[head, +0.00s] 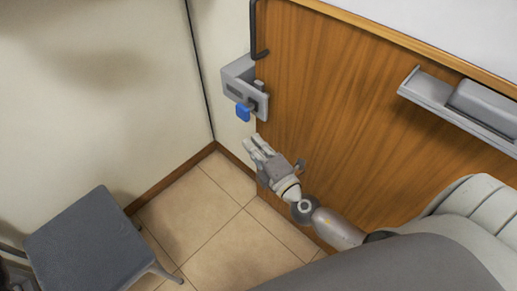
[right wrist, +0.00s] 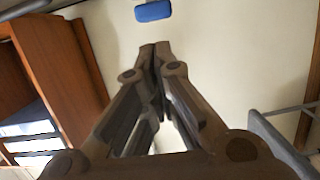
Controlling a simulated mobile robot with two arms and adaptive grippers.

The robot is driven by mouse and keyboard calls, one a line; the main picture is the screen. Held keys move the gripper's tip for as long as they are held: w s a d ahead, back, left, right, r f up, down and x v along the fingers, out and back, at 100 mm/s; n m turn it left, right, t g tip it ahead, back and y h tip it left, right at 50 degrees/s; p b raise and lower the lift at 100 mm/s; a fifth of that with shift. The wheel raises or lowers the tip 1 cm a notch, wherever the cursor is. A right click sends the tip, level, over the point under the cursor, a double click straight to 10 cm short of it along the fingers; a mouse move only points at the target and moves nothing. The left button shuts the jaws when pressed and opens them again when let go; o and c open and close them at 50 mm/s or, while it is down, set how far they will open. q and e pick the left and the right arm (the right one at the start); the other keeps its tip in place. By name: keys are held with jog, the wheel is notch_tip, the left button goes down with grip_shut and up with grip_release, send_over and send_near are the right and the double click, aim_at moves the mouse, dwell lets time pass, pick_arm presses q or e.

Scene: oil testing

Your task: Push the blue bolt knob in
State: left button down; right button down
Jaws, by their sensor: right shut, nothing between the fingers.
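The blue bolt knob (head: 243,112) hangs from a grey metal latch (head: 240,88) on the left edge of the wooden panel. In the right wrist view the blue knob (right wrist: 153,11) shows at the top, beyond the fingertips. My right gripper (head: 255,144) is just below the knob in the head view, apart from it. Its fingers (right wrist: 154,48) are shut together with nothing between them. My left gripper is in neither view.
The wooden panel (head: 330,110) stands close to my right arm, with a grey ledge (head: 455,108) at the right. A dark grey chair (head: 85,245) stands at the lower left. Tiled floor (head: 215,220) is clear between the chair and the panel.

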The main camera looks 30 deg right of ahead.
jog(key=shift+s, duration=1.2)
jog(key=shift+d, duration=0.1)
jog(key=s+d+f+m+g+h+p, duration=0.1)
jog(key=s+d+f+m+g, duration=0.15)
jog(key=f, duration=0.75)
jog(key=s+d+f+m+g+h, duration=0.1)
jog(key=s+d+f+m+g, duration=0.2)
jog(key=f, duration=0.7)
jog(key=s+d+f+m+g+h+p, duration=0.1)
jog(key=s+f+m+g, duration=0.25)
jog(key=f, duration=0.55)
jog(key=s+a+f+m+g, duration=0.1)
jog(key=s+f, duration=0.4)
jog(key=s, duration=0.5)
jog(key=s+a+f+m+g+p, duration=0.1)
jog(key=s+f+m+g, duration=0.3)
jog(key=s, duration=0.6)
jog(key=s+a+f+m+g+y, duration=0.1)
jog(key=s+a+f+m+g, duration=0.1)
jog(key=s+f, duration=0.6)
jog(key=shift+s+a+m+g+p, duration=0.2)
jog(key=shift+s+m+g+p, duration=0.25)
jog(key=shift+s, duration=0.45)
jog(key=shift+s, duration=0.15)
